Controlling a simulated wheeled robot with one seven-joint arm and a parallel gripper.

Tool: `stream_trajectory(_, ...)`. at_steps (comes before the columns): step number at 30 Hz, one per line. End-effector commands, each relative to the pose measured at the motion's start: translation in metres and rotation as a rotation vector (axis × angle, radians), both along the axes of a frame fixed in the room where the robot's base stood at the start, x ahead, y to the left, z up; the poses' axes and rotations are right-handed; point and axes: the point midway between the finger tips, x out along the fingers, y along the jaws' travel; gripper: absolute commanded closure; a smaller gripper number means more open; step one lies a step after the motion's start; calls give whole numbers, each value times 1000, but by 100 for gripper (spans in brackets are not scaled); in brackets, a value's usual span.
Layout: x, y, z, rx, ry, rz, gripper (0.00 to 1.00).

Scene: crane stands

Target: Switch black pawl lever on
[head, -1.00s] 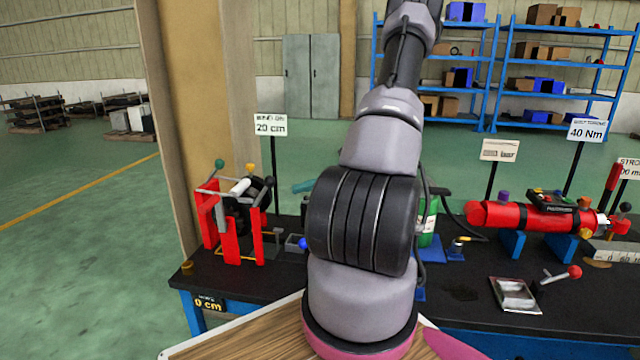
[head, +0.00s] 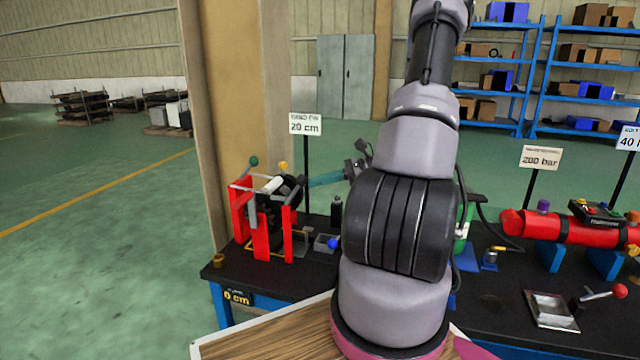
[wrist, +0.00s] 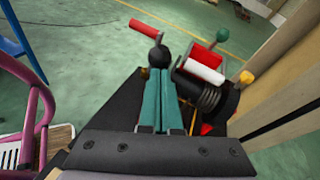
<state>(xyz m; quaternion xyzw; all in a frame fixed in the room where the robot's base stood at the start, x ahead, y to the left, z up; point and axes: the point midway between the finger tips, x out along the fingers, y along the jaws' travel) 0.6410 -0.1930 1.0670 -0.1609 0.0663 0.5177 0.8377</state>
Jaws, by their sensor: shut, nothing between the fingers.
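The black pawl lever, with a round black knob (head: 302,181), rises at the right side of the red-framed winch (head: 261,236). Its knob also shows in the wrist view (wrist: 155,58). My gripper (head: 310,184) has teal fingers that lie together and hold nothing. They point left, with the tips close to the black knob. In the wrist view the fingertips (wrist: 160,76) are just short of the knob or at it; I cannot tell if they touch. The lever's lower part is hidden by the fingers in the wrist view.
The winch also carries a green-knobbed lever (head: 253,160), a yellow knob (head: 283,166) and a white grip (head: 271,184). A tan pillar (head: 228,100) stands behind it. A red cylinder (head: 560,229) lies on blue supports at the right of the dark bench.

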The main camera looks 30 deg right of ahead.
Motion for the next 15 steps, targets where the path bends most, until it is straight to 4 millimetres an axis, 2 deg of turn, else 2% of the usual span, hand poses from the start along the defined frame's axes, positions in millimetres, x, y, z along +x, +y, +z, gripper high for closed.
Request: stream_trajectory(15, 8, 9, 13, -95, 88, 5, 100)
